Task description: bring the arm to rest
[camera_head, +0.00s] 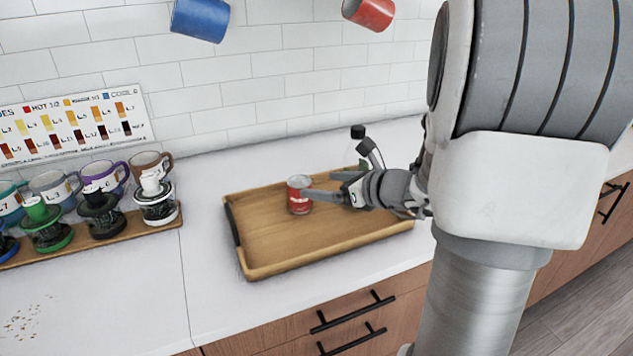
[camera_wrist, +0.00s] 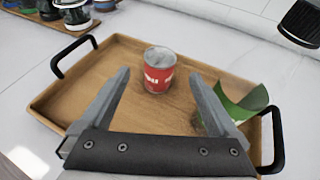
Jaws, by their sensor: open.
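My gripper (camera_head: 325,184) is open above the wooden tray on the counter. In the wrist view, the two fingers of my gripper (camera_wrist: 160,95) are spread wide, with nothing held between them. A red can (camera_head: 299,196) stands upright on the tray, just beyond the fingertips; it also shows in the wrist view (camera_wrist: 158,74). My arm reaches in from the right and hides the right part of the tray.
The wooden tray (camera_head: 270,262) has black handles. A green curved item (camera_wrist: 242,106) lies at its right side, partly behind a finger. Mugs (camera_head: 104,176) and drippers stand on a board at left. A blue cup (camera_head: 200,18) and a red cup (camera_head: 368,12) hang above.

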